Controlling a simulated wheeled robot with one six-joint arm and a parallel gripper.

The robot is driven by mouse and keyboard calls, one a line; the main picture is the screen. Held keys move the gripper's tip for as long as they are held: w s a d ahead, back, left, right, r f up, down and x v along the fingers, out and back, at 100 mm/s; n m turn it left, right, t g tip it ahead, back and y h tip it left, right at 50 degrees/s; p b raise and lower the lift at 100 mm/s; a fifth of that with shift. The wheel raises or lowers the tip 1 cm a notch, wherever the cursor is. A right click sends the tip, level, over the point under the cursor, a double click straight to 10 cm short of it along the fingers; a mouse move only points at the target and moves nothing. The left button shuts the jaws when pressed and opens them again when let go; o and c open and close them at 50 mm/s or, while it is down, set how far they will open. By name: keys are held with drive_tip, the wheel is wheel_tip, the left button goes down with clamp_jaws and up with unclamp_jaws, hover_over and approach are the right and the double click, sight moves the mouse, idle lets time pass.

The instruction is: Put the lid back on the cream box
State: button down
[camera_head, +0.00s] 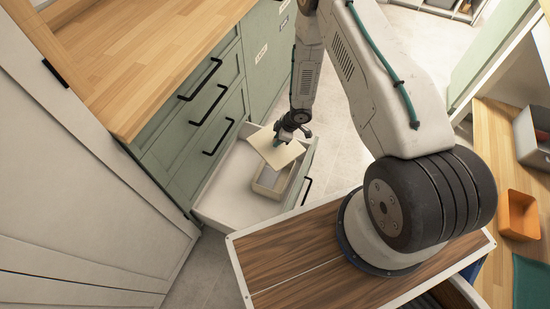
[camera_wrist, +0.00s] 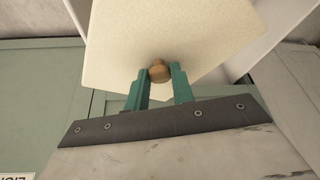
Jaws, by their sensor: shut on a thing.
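The cream lid (camera_head: 275,148) is held by my gripper (camera_head: 284,137) above the open drawer. In the wrist view the lid (camera_wrist: 205,40) has a round wooden knob (camera_wrist: 160,73), and the green fingers of my gripper (camera_wrist: 160,82) are shut on that knob. The cream box (camera_head: 270,187) stands inside the drawer, with its top open on the side I can see. The lid is tilted and lies apart from the box, up and to its left in the head view. The lid hides part of the box's far side.
The box stands in a pulled-out white drawer (camera_head: 222,200) of a green cabinet (camera_head: 190,140) with black handles. A wooden counter (camera_head: 140,60) lies above the cabinet. At right, an orange bin (camera_head: 519,214) and a grey bin (camera_head: 533,140) stand on a wooden surface.

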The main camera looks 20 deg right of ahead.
wheel_tip(320, 180, down, 18)
drive_tip(key=s+a+n+g, duration=0.1)
drive_tip(key=n+g, duration=0.1)
drive_tip(key=n, duration=0.3)
drive_tip(key=shift+s+a+f+n, duration=0.15)
drive_tip(key=shift+a+n, duration=0.15)
drive_tip(key=shift+a, duration=0.05)
drive_tip(key=shift+d+f, duration=0.1)
drive_tip(key=shift+f, duration=0.1)
idle(2.0)
drive_tip(key=c, duration=0.6)
unclamp_jaws()
drive_tip(key=shift+c, duration=0.2)
wheel_tip(320, 180, up, 7)
idle(0.7)
